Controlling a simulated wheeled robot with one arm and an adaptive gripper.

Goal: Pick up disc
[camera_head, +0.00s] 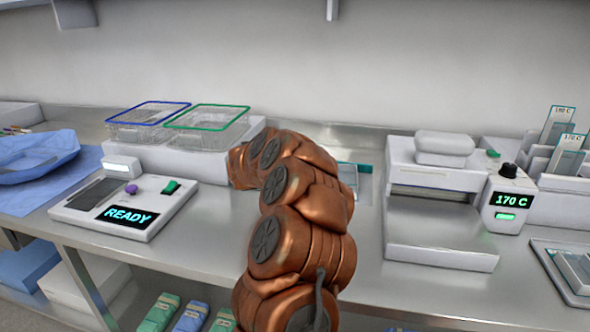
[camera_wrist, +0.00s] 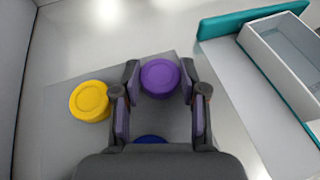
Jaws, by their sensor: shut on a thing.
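In the wrist view a round purple disc (camera_wrist: 160,77) sits between the fingertips of my gripper (camera_wrist: 160,90), which is shut on it. A yellow disc (camera_wrist: 90,101) lies to the left on a grey mat (camera_wrist: 62,138), apart from the left finger. A blue disc (camera_wrist: 151,139) shows only its upper edge, with the rest hidden by my gripper's body. In the head view my copper arm hides the gripper and the discs. I cannot tell whether the purple disc still touches the mat.
A teal-edged tray (camera_wrist: 245,22) with a clear-walled box (camera_wrist: 285,55) stands to the right in the wrist view. In the head view two wire baskets (camera_head: 205,118) stand behind a READY panel (camera_head: 125,208) on the left. A 170 C heater unit (camera_head: 440,225) stands on the right.

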